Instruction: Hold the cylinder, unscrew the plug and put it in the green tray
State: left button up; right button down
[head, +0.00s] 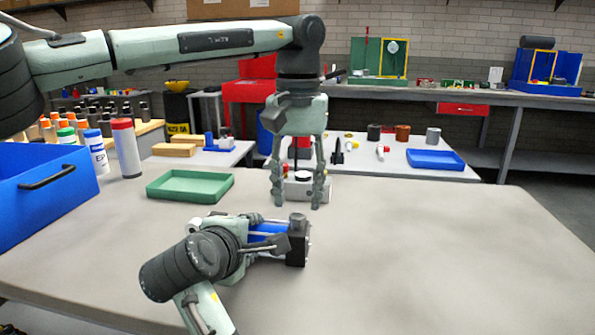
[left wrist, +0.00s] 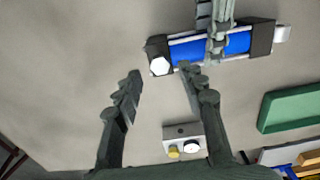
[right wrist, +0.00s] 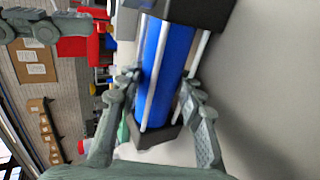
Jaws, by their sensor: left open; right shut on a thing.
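The blue cylinder (head: 268,230) with black end blocks (head: 297,248) lies above the near middle of the table. My right gripper (head: 262,238) is shut on its blue middle, which also shows between the fingers in the right wrist view (right wrist: 167,75). In the left wrist view a pale hexagonal piece (left wrist: 160,66), seemingly the plug, sits on one end block. My left gripper (head: 296,202) is open and empty, pointing down just behind that end block. The green tray (head: 163,196) is empty, at the left.
A small grey box (left wrist: 183,131) with yellow and white knobs stands behind my left fingers. A blue bin (head: 40,205) and several bottles (head: 125,150) stand at the left. A table with a blue tray (head: 435,160) is behind. The table's right side is clear.

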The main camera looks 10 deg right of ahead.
aim_at(297, 216)
pick_arm(q)
jog(key=shift+f, duration=2)
jog(key=shift+c, duration=0.3)
